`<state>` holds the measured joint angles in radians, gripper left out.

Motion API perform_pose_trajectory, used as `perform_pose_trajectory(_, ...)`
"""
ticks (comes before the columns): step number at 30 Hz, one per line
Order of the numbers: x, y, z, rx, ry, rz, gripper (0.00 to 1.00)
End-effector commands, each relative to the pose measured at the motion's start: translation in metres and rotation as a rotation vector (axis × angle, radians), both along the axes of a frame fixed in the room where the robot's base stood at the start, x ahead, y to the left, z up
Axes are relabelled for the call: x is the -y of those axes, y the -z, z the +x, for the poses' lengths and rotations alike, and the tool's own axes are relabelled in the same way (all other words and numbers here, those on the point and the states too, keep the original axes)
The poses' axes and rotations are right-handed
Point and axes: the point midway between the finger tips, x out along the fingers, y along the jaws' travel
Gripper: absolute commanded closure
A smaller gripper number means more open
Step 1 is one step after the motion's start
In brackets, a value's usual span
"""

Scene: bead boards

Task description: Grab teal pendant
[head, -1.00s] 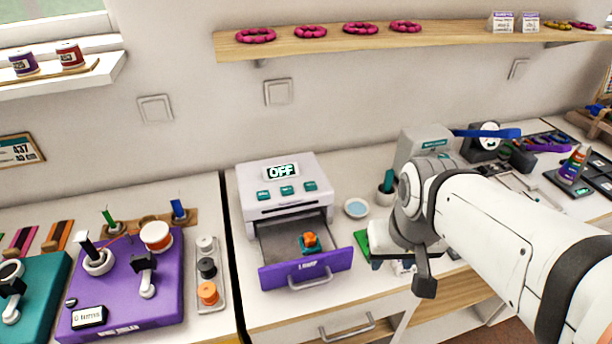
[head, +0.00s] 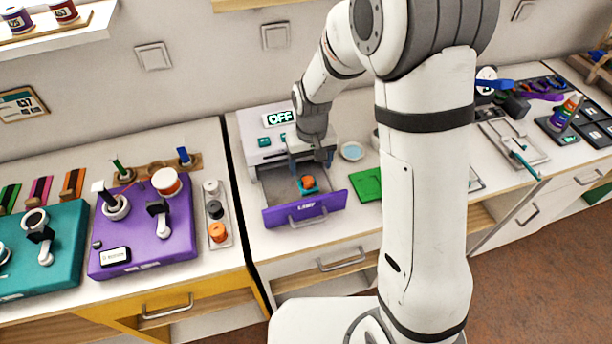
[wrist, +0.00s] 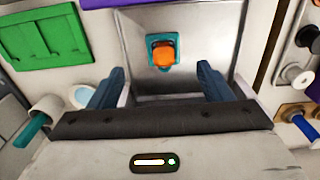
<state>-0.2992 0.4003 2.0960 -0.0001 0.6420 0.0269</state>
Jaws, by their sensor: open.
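The teal pendant (head: 308,185) lies in the open drawer of the white machine, with an orange piece on top of it. In the wrist view the teal pendant (wrist: 154,42) shows as a teal rim around the orange piece, ahead of the fingertips and about midway between them. My gripper (head: 311,160) is over the back part of the drawer, above and behind the pendant. In the wrist view my gripper (wrist: 156,78) has its two blue fingers wide apart with nothing between them.
The purple drawer front (head: 305,210) and the drawer's side walls surround the pendant. The white machine (head: 252,122) reads OFF. A green board (head: 367,185) and a pale blue dish (head: 352,151) are to the right. A purple bead board (head: 130,252) is on the left.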

Motion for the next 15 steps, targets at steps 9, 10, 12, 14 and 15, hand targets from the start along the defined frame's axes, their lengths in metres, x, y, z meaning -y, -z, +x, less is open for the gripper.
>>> perform_pose_trajectory(9,-0.003,0.033,0.001,-0.006,-0.005,-0.002,0.27)
perform_pose_trajectory(10,-0.004,0.035,0.001,-0.006,-0.005,-0.002,0.27)
perform_pose_trajectory(12,-0.004,0.043,0.000,-0.007,-0.005,-0.002,0.27)
perform_pose_trajectory(14,-0.005,0.051,-0.001,-0.008,-0.005,-0.002,0.27)
perform_pose_trajectory(15,-0.005,0.057,-0.001,-0.008,-0.005,-0.002,0.27)
